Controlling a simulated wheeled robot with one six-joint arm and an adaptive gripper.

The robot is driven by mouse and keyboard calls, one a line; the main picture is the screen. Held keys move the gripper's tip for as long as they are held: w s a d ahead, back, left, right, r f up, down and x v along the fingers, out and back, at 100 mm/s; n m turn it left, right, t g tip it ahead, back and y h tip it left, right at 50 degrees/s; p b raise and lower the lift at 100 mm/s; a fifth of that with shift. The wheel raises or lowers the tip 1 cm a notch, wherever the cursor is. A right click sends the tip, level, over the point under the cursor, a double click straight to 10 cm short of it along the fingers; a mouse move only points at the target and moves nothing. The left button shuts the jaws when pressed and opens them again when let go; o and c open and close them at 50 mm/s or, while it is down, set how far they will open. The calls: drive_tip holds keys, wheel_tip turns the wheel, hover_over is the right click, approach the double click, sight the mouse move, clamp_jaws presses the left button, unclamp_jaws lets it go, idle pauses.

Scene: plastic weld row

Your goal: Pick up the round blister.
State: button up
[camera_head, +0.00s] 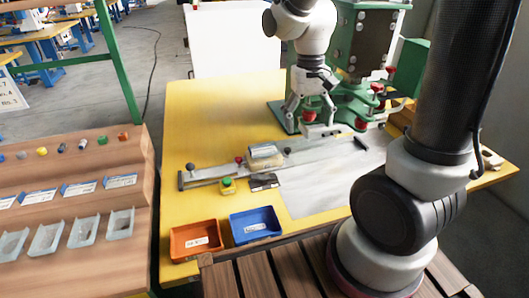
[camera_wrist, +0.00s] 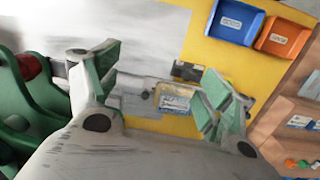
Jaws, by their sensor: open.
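My gripper (camera_head: 312,122) hangs over the yellow table in front of the green press, its fingers spread and empty. In the wrist view its two green-padded fingers (camera_wrist: 160,75) stand wide apart. A clear, shiny raised piece (camera_head: 264,152) lies on the metal slide on the table, to the left of and below my gripper. It seems to be the piece with a pale label (camera_wrist: 175,100) seen beyond the fingers in the wrist view. Clear trays (camera_head: 83,228) stand in a row on the wooden rack at left. I cannot tell for sure which of these is the round blister.
The green press (camera_head: 360,45) with red knobs stands close behind my gripper. An orange bin (camera_head: 196,257) and a blue bin (camera_head: 234,240) sit at the table's front. The table's back left is clear.

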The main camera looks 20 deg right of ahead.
drive_tip(key=w+a+f+m, duration=0.5)
drive_tip(key=w+f+m, duration=0.25)
drive_tip(key=f, duration=0.25)
drive_tip(key=m, duration=0.6)
hover_over(264, 149)
drive_tip(key=shift+s+f+t, duration=0.3)
drive_tip(key=shift+s+f, duration=0.1)
drive_tip(key=shift+s, duration=0.05)
drive_tip(key=m, duration=0.3)
drive_tip(key=shift+w+a, duration=0.2)
drive_tip(key=shift+w, duration=0.15)
drive_tip(key=shift+f+m, duration=0.1)
drive_tip(key=shift+m, duration=0.15)
drive_tip(key=shift+f, duration=0.4)
drive_tip(key=f, duration=0.6)
drive_tip(key=shift+d+f, duration=0.2)
drive_tip(key=shift+f, duration=0.2)
